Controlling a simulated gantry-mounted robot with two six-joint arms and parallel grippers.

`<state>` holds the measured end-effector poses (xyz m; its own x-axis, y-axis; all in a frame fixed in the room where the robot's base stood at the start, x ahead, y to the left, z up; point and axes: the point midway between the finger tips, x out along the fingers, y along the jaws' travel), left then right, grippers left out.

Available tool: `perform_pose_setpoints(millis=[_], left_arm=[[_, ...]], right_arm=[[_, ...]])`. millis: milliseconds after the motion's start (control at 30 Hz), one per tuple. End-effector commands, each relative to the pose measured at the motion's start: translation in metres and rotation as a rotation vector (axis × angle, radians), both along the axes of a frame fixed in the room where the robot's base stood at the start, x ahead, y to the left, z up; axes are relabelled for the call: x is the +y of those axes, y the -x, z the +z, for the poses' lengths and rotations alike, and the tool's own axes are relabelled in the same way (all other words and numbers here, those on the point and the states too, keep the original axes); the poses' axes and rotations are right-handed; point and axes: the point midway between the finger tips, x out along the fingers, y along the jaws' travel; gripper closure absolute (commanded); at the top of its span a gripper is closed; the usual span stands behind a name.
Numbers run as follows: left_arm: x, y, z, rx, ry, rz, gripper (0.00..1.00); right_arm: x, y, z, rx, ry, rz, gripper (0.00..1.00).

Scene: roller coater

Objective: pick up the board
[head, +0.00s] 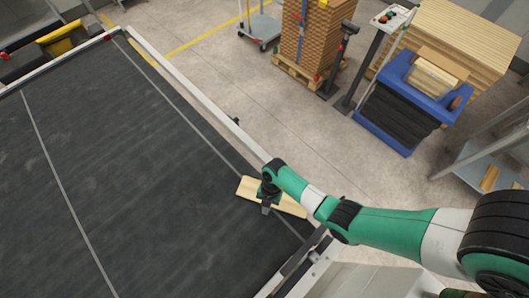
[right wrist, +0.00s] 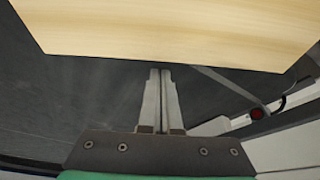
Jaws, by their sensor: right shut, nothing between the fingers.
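The board (head: 249,189) is a pale wooden plank on the dark conveyor belt, near the belt's right edge. My right gripper (head: 266,208) is over the board in the head view and hides its middle. In the right wrist view the board (right wrist: 170,30) fills the top of the picture. The closed fingers of the right gripper (right wrist: 160,75) point at the board's near edge, with nothing between them. I cannot tell whether the fingertips touch the board. My left gripper is not in view.
The dark belt (head: 110,150) has a pale metal side rail (head: 200,95) along its right. A blue cart (head: 405,95) and a stack of wooden boards (head: 450,40) stand beyond it. The rest of the belt is clear.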

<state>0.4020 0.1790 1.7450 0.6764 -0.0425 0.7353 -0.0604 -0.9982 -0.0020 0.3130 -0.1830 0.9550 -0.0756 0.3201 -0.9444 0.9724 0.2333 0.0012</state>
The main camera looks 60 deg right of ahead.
Motion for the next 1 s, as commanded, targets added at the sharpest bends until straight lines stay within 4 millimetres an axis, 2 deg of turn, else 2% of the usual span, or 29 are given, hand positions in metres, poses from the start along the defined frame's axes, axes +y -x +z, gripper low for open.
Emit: perform_pose_setpoints(millis=[133,500,700,1000], left_arm=[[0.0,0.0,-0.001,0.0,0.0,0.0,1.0],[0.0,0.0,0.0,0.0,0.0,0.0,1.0],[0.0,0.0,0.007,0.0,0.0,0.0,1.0],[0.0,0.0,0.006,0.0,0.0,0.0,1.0]], right_arm=[[-0.011,-0.002,0.0,0.001,-0.001,-0.001,1.0],[-0.014,-0.003,0.001,0.002,-0.001,0.001,1.0],[-0.029,-0.007,0.002,0.001,-0.001,-0.001,1.0],[-0.029,-0.007,0.001,0.001,-0.001,0.001,1.0]])
